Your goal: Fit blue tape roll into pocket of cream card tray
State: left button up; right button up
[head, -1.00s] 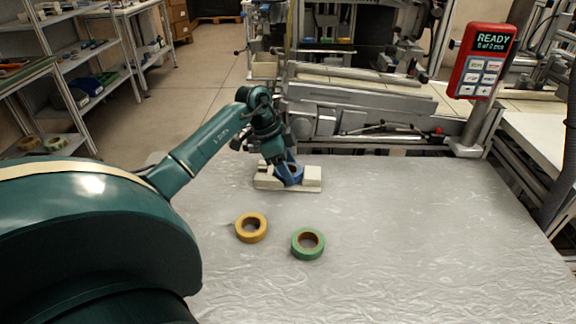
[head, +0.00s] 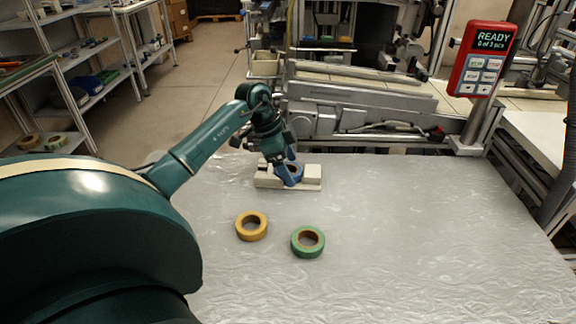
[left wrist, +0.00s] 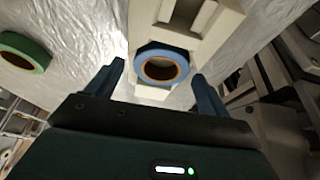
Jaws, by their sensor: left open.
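The blue tape roll (left wrist: 163,65) lies flat on the cream card tray (left wrist: 222,30), at its near end in the left wrist view. Whether it sits fully down in a pocket I cannot tell. A rectangular opening (left wrist: 190,12) in the tray shows beyond the roll. My left gripper (left wrist: 158,80) is open, with one blue finger on each side of the roll and visible gaps between. In the head view my left gripper (head: 285,174) is low over the middle of the tray (head: 312,181) and partly hides the roll. My right gripper is not in view.
A yellow tape roll (head: 251,227) and a green tape roll (head: 308,242) lie on the wrinkled, film-covered table (head: 420,240) in front of the tray. The table's right side is clear. A red display box (head: 482,60) on a post stands at the back right.

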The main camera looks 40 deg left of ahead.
pick_arm(q)
jog(key=v, duration=1.2)
dwell(0.5)
